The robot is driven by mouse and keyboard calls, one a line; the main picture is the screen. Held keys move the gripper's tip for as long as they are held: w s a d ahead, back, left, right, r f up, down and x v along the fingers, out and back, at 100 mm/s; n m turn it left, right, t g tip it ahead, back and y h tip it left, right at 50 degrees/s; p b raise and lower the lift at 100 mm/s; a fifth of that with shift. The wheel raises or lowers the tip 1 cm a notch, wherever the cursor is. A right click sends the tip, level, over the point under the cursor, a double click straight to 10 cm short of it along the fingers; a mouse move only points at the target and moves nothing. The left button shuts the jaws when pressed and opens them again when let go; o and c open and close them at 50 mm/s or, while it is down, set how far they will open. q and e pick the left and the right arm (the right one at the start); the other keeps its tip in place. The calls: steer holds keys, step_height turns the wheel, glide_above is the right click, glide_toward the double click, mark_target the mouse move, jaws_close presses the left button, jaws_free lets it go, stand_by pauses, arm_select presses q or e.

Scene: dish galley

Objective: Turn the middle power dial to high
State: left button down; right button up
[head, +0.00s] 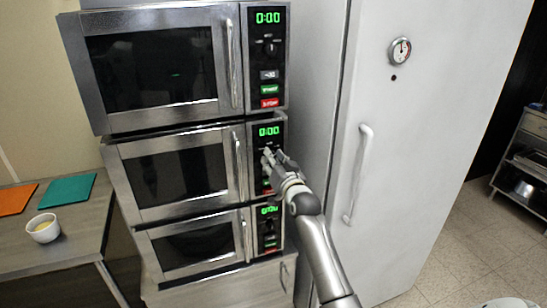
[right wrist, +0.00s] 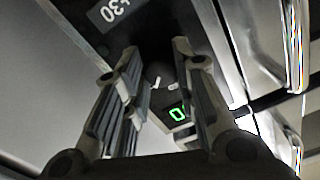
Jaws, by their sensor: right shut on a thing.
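The middle microwave (head: 182,172) in a stack of three has a narrow control panel (head: 254,131) on its right, with a green display reading 0:00. My right gripper (head: 268,158) is at this panel, just below the display, and covers the dial area in the head view. In the right wrist view the dark middle power dial (right wrist: 157,73) sits between the fingers of my right gripper (right wrist: 150,75), which are shut on it. A small white mark shows beside it, but its setting is hard to read. My left gripper is not in view.
The top microwave (head: 155,62) and bottom microwave (head: 195,246) have like panels. A tall white fridge (head: 425,140) stands close on the right of the stack. A counter (head: 85,225) at left holds a small bowl (head: 43,228) and teal (head: 70,189) and orange mats (head: 16,199).

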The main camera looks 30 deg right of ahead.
steer(key=shift+m, duration=0.9)
steer(key=o, duration=1.1)
steer(key=shift+c, duration=0.2)
steer(key=v, duration=1.2)
steer(key=shift+f, duration=0.1)
